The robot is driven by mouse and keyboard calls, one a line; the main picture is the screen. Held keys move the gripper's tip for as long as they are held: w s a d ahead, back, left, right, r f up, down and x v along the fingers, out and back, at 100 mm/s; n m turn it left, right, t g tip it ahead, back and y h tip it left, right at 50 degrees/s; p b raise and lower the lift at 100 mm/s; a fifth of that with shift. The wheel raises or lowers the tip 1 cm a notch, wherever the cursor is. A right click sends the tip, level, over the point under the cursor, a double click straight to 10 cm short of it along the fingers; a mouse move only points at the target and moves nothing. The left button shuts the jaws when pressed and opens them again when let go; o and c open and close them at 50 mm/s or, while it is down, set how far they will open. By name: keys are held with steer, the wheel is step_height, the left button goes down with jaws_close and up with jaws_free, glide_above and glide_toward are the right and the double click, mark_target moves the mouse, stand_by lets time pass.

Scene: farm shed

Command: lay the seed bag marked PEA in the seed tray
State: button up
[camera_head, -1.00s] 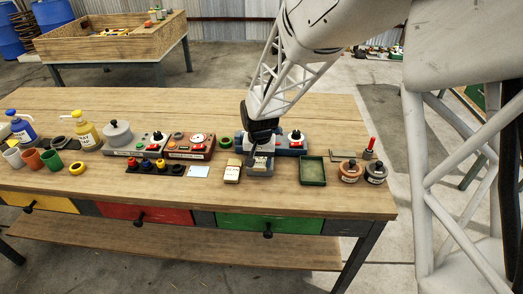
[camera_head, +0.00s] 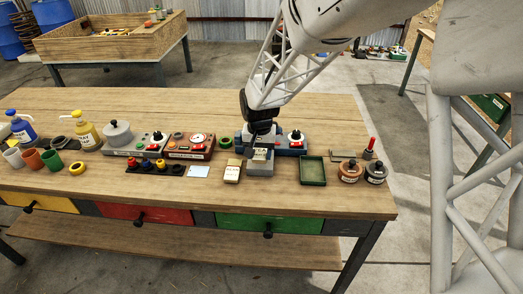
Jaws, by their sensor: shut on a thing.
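My gripper (camera_head: 260,146) points down at the middle of the bench, in front of a blue-based device. It is shut on a small pale seed bag (camera_head: 260,155), held just above or at the top of a grey block-like stand (camera_head: 260,169). The print on this bag is too small to read. Another cream seed bag (camera_head: 232,174) lies on the bench to the left, its label also unreadable. The green seed tray (camera_head: 313,171) lies to the right of my gripper, and it looks empty.
Two lidded pots (camera_head: 350,171) stand right of the tray, near a red-handled tool (camera_head: 370,148). The blue-based device with a red knob (camera_head: 294,141) is behind. A pale blue card (camera_head: 199,171) lies left. The bench front right of the pots is clear.

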mark_target(260, 155)
steer(key=shift+r, duration=1.75)
steer(key=shift+w+d+r, duration=0.15)
steer(key=shift+d, duration=0.25)
steer(key=shift+w+d+r, duration=0.1)
steer(key=shift+d+r, duration=0.05)
steer(key=shift+d, duration=0.25)
steer(key=w+d+r, duration=0.4)
steer(key=w+d, duration=0.7)
steer(key=w, duration=0.1)
steer(key=w+d+r, duration=0.4)
steer(key=w+d, duration=0.7)
steer(key=shift+w+d+r, duration=0.25)
steer(key=shift+w, duration=0.1)
steer(key=shift+a, duration=0.15)
